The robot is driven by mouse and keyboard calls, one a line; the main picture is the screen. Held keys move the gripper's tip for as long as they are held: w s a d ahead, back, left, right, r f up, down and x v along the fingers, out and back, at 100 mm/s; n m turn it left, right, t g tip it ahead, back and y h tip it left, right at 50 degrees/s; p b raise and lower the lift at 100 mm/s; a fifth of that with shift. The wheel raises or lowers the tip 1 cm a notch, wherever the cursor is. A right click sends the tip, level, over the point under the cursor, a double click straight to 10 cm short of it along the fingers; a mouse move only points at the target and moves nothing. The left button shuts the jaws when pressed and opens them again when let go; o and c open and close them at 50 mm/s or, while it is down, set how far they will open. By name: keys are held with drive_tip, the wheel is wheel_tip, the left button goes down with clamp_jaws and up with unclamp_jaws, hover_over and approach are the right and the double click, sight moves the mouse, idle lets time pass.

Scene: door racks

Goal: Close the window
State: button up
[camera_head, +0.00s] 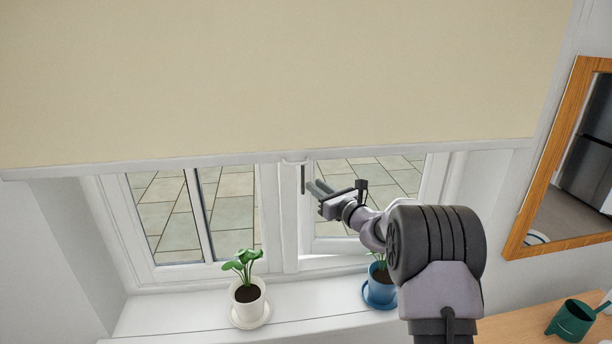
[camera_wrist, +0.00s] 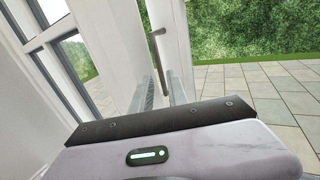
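The white-framed window (camera_head: 290,220) has a left part with panes and a right sash (camera_head: 340,243) that stands ajar; a wedge of gap shows along its bottom. A dark grey handle (camera_head: 303,180) hangs on the sash's left edge. It also shows in the wrist view (camera_wrist: 158,50), pointing down on the white frame. My gripper (camera_head: 313,188) is in front of the right sash, close to the handle. In the wrist view its two fingers (camera_wrist: 162,92) are apart, with the handle's lower end appearing between or just beyond them. Contact cannot be told.
A cream blind (camera_head: 270,80) covers the upper window. A white potted plant (camera_head: 248,295) stands on the sill (camera_head: 180,312); a blue potted plant (camera_head: 379,290) is partly behind my arm. A wood-framed mirror (camera_head: 545,160) hangs at right. A green watering can (camera_head: 572,320) is on the wooden table.

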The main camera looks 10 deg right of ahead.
drive_tip(key=x, duration=0.5)
drive_tip(key=shift+w+a+r+p, duration=0.1)
drive_tip(key=shift+w+p, duration=0.15)
drive_tip(key=shift+p, duration=0.15)
clamp_jaws()
drive_tip(key=shift+s, duration=0.1)
idle(0.8)
